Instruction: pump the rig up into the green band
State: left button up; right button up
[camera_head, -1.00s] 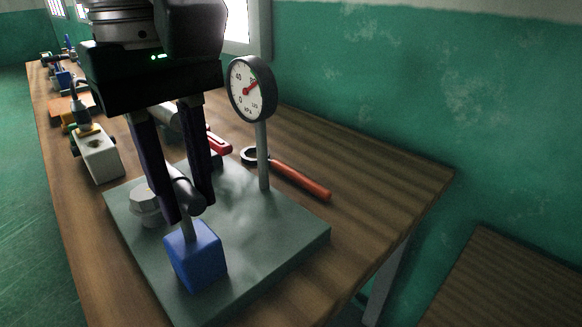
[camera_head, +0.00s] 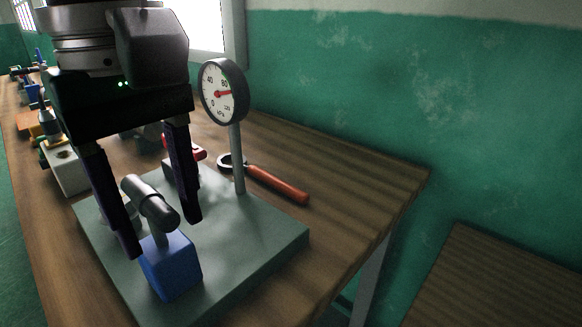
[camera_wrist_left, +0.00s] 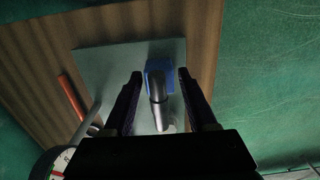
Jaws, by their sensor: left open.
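The rig stands on a grey-green base plate (camera_head: 240,250). Its pump has a blue block (camera_head: 172,268) and a grey T-shaped handle (camera_head: 150,200) above it; both show in the wrist view, the blue block (camera_wrist_left: 158,68) and the handle (camera_wrist_left: 158,100). A round white gauge (camera_head: 222,92) with a red needle stands on a post. The needle points right, and I cannot make out a green band. My left gripper (camera_head: 164,238) is open, its fingers apart on either side of the handle. My right gripper is out of view.
A tool with an orange-red grip (camera_head: 278,186) lies behind the plate. A red part (camera_head: 196,154) shows past the right finger. A pale block (camera_head: 66,170) and several other items stand along the bench (camera_head: 350,180) at the left. The bench's right end is clear.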

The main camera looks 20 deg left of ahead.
pick_arm(q)
jog(key=r+p, duration=0.1)
jog(key=r, duration=0.1)
jog(key=r+p, duration=0.1)
jog(key=r, duration=0.1)
jog(key=r+p, duration=0.2)
jog(key=shift+w+a+r, duration=0.2)
jog(key=shift+w+a, duration=0.1)
jog(key=shift+w, duration=0.05)
jog(key=shift+r+p, duration=0.3)
jog(key=shift+r, duration=0.15)
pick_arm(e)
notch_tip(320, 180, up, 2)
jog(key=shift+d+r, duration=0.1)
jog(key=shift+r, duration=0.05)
